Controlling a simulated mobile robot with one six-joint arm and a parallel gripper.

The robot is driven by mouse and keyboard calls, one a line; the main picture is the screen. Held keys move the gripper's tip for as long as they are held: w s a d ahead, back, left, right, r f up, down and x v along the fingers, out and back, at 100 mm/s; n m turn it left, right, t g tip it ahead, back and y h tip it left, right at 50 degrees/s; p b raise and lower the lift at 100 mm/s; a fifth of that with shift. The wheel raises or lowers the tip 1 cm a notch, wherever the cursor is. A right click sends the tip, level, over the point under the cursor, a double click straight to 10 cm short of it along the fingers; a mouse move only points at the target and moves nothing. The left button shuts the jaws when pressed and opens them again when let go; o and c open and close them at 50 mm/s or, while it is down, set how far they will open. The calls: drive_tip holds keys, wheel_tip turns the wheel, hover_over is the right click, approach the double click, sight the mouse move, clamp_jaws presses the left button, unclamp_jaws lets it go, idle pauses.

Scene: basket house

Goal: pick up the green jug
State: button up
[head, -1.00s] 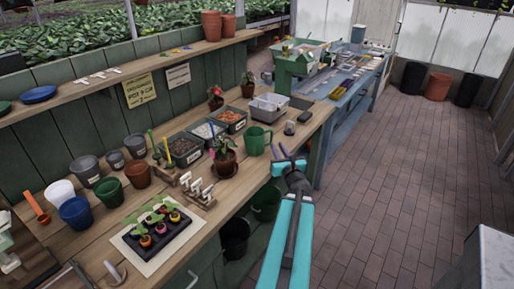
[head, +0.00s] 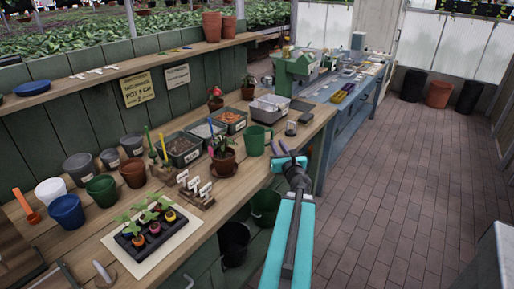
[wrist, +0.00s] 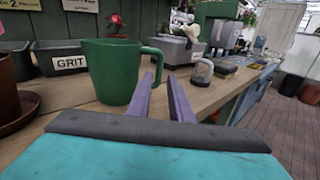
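The green jug (head: 254,140) stands upright on the wooden bench near its front edge, with its handle toward the right. In the wrist view the jug (wrist: 110,72) fills the left of centre, and its handle (wrist: 158,50) is just beyond my fingertips. My gripper (head: 279,147) is just right of the jug in the head view. Its two purple fingers (wrist: 161,80) are apart with nothing held between them. The left finger overlaps the lower handle in the wrist view; I cannot tell whether they touch.
A tub labelled GRIT (wrist: 68,66) stands behind the jug.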

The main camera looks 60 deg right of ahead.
sight(272, 137)
drive_tip(key=shift+b+x, duration=0.9)
drive_tip(key=shift+b, duration=2)
drive_tip(key=shift+d+b, duration=0.15)
drive_tip(key=shift+b, duration=0.6)
drive_tip(key=shift+w+d, duration=0.1)
drive_tip(key=shift+w, duration=0.1)
drive_tip(key=shift+x, duration=2.5)
drive_tip(key=shift+w+f, duration=0.1)
clamp_jaws()
